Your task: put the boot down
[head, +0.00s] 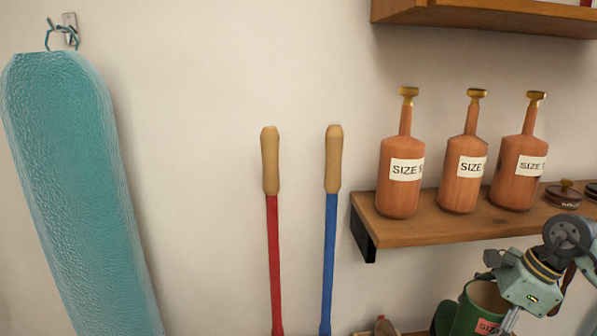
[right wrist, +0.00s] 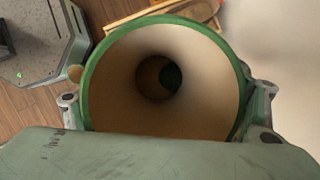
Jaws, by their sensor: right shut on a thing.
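The green boot (head: 468,312) shows at the bottom right of the head view, with its open top up and part of a pink size label visible. Its lower part is cut off by the picture's edge. My right gripper (head: 522,300) is beside the boot's top on the right. In the right wrist view I look into the boot's pale inside (right wrist: 210,85), ringed by a green rim. The right gripper's fingers (right wrist: 165,100) are on either side of the boot, shut on it. The boot's sole and what is under it are hidden. My left gripper is not in view.
A wooden shelf (head: 440,228) holds several orange bottle-shaped boot stretchers (head: 401,180) and dark round tins (head: 563,194). Red (head: 274,260) and blue (head: 329,260) long-handled tools stand against the wall. A teal padded piece (head: 75,180) hangs at left. Wooden floor (right wrist: 50,105) shows below.

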